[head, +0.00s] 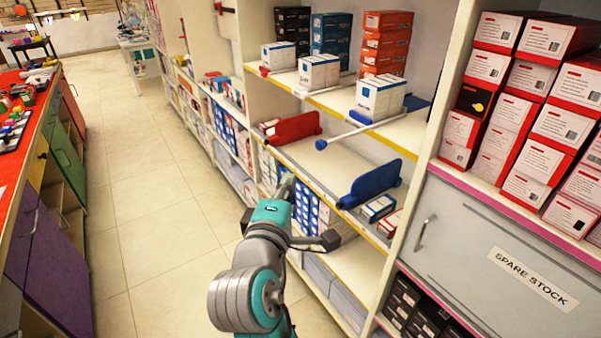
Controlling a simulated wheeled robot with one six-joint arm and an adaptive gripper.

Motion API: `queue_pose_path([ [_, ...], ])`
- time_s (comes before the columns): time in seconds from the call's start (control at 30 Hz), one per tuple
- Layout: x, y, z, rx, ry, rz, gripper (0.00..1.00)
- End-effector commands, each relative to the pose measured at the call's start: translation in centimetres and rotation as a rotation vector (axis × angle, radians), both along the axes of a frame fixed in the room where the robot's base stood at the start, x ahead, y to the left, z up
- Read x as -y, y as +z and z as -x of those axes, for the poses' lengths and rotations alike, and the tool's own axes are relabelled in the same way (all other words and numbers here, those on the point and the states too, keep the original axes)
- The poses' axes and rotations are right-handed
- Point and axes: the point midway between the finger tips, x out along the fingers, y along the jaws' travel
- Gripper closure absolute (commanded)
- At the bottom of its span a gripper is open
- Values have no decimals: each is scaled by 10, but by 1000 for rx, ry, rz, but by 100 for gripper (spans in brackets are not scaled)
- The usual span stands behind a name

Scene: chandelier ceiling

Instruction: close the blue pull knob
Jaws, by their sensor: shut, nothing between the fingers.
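The blue pull knob (321,145) is the round blue end of a pale rod (345,133). The rod sticks out past the front edge of the upper shelf, and its far end runs under or behind white-and-blue boxes (380,97). My gripper (289,181) is shut and empty. In the picture it is below and to the left of the knob, apart from it, in front of the lower shelves.
A red paddle (292,128) and a blue paddle (372,184) stand on the middle shelf. A grey "SPARE STOCK" door (455,240) is at the right. The tiled aisle (140,190) is clear.

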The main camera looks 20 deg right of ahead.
Motion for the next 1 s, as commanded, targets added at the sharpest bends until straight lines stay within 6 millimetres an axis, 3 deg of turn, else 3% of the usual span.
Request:
queue_pose_path([
  [0.5,43,0,-82,1,-1,0,100],
  [0.7,69,0,-88,1,-1,0,100],
  [1.0,79,0,-92,2,1,-1,100],
])
